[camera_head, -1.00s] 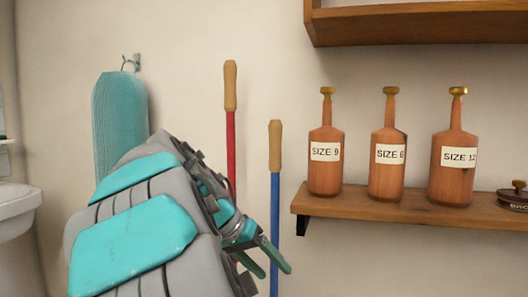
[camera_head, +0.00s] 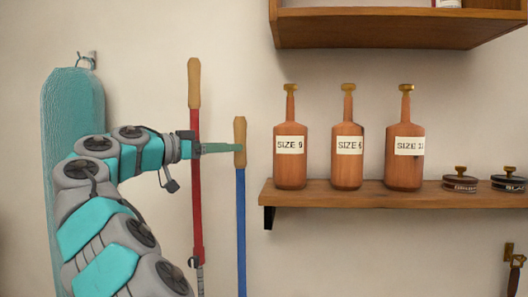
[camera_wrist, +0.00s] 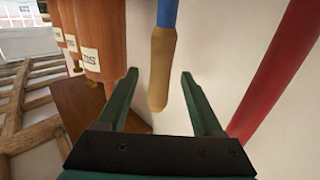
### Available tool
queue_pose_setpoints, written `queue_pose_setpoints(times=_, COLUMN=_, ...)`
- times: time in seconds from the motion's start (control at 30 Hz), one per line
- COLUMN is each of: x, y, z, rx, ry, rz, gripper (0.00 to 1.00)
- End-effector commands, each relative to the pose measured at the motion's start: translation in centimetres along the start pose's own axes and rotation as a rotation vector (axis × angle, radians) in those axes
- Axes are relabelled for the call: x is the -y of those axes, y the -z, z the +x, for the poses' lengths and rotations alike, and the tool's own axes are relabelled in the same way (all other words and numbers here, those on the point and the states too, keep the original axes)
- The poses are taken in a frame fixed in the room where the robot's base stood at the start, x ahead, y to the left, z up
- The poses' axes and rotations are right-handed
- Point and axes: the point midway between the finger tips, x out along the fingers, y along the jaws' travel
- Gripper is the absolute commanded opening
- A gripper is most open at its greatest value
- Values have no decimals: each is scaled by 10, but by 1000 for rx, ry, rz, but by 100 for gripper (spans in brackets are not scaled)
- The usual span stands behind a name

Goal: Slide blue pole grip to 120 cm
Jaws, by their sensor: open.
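The blue pole (camera_head: 241,235) stands upright against the wall, with a tan wooden grip (camera_head: 239,130) at its top. My gripper (camera_head: 225,148) is level with this grip in the head view, its fingers pointing right at it. In the wrist view my gripper (camera_wrist: 162,92) is open, its two green fingers apart. The tan grip (camera_wrist: 161,70) shows between the finger lines, with the blue shaft (camera_wrist: 167,13) beyond it. I cannot tell whether a finger touches the grip. No height marks are readable in either view.
A red pole (camera_head: 196,170) with a tan grip stands just left, behind my arm. A wooden shelf (camera_head: 350,199) to the right holds several brown labelled bottles (camera_head: 347,172). A teal ironing board (camera_head: 70,110) hangs at left. A higher shelf (camera_head: 400,27) is above.

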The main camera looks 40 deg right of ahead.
Motion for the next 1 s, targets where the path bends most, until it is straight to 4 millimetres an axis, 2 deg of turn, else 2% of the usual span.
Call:
queue_pose_setpoints(times=0.13, x=2, y=4, z=1, rx=-16, ry=5, rz=13, gripper=68)
queue_pose_setpoints(times=0.27, x=2, y=3, z=12, rx=-15, ry=3, rz=11, gripper=68)
queue_pose_setpoints(times=0.6, x=2, y=4, z=63, rx=-13, ry=2, rz=9, gripper=68)
queue_pose_setpoints(times=0.7, x=3, y=4, z=72, rx=-14, ry=6, rz=9, gripper=68)
queue_pose_setpoints(times=1.0, x=3, y=4, z=76, rx=-15, ry=6, rz=9, gripper=68)
